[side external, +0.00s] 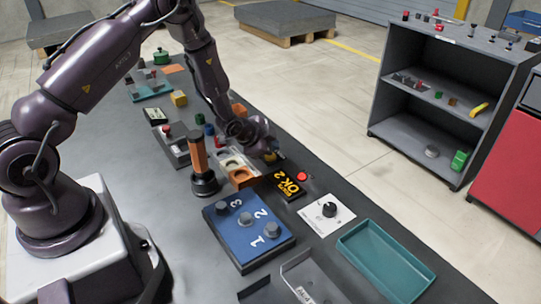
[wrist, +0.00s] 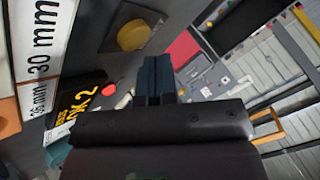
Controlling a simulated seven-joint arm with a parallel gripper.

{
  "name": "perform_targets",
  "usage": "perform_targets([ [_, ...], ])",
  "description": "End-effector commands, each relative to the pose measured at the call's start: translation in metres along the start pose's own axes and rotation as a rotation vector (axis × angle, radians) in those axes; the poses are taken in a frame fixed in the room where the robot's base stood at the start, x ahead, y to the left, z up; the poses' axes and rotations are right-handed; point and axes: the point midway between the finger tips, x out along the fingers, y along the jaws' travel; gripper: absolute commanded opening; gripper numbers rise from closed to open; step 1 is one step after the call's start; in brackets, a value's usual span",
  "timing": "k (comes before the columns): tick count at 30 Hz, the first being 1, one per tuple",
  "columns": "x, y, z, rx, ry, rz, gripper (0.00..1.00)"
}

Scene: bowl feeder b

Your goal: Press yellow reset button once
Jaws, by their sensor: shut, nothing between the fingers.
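The yellow button (wrist: 133,35) is a round cap on a dark grey surface, in the upper middle of the wrist view. My gripper (wrist: 157,62) is shut and empty, its dark fingertips just right of and below the button in that picture. I see a gap between them there, but cannot tell the height. In the side view my gripper (side external: 275,155) is low over the far edge of the table, with a small yellow spot beside it that may be the button. My wrist hides much of that place.
A black "OK 2" display (side external: 289,186) and a red button (side external: 302,176) are close by.

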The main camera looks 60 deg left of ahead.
Motion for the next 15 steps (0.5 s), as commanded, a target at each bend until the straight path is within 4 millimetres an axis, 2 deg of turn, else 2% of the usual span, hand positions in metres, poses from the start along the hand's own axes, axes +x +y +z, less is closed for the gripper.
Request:
perform_targets([
  [15,0.0048,0.0035,0.0035,0.000,-0.001,0.000,0.00],
])
